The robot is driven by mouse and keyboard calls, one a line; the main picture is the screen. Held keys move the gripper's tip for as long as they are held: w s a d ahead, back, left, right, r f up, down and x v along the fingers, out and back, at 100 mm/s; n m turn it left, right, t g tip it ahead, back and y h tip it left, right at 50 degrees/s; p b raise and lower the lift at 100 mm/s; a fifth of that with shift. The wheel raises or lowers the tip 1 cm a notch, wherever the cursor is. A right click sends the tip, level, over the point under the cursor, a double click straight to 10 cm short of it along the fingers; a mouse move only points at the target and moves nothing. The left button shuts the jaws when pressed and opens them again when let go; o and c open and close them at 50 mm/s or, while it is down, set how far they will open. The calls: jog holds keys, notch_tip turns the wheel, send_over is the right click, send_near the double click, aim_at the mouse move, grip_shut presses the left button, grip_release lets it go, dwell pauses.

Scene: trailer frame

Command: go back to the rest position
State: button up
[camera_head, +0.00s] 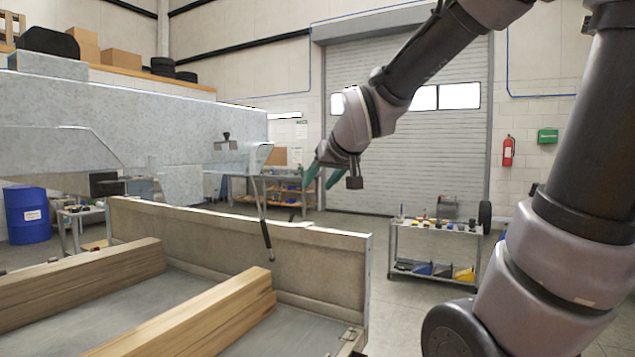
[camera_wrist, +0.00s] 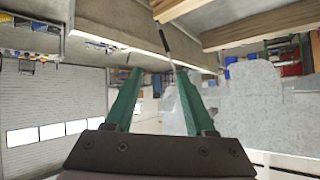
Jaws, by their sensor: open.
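My gripper (camera_head: 318,181) hangs in the air beyond the trailer wall, at the end of my raised arm. Its two green fingers are apart. In the wrist view my gripper (camera_wrist: 160,75) shows its spread fingers with nothing held between them. That view is upside down. The trailer frame (camera_head: 325,262) has a grey end wall and stands below and left of the gripper in the head view. A thin strut with a black end (camera_head: 266,233) stands tilted by the wall, left of the gripper in the head view. It also shows in the wrist view (camera_wrist: 163,40).
Two wooden beams (camera_head: 205,315) lie across the trailer bed. A tool cart (camera_head: 435,250) stands right of the trailer. A workbench (camera_head: 285,195) is behind, and a blue barrel (camera_head: 27,215) is far left. Floor between trailer and cart is clear.

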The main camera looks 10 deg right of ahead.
jog(key=shift+d, duration=0.1)
jog(key=s+d+f+m+g, duration=0.1)
jog(key=s+d+m+g, duration=0.1)
jog(key=s, duration=0.5)
jog(key=s+d+f+m+g, duration=0.1)
jog(key=s+d, duration=0.3)
jog(key=s, duration=0.4)
jog(key=shift+d+m+g, duration=0.4)
jog(key=shift+m, duration=0.4)
jog(key=shift+w, duration=0.2)
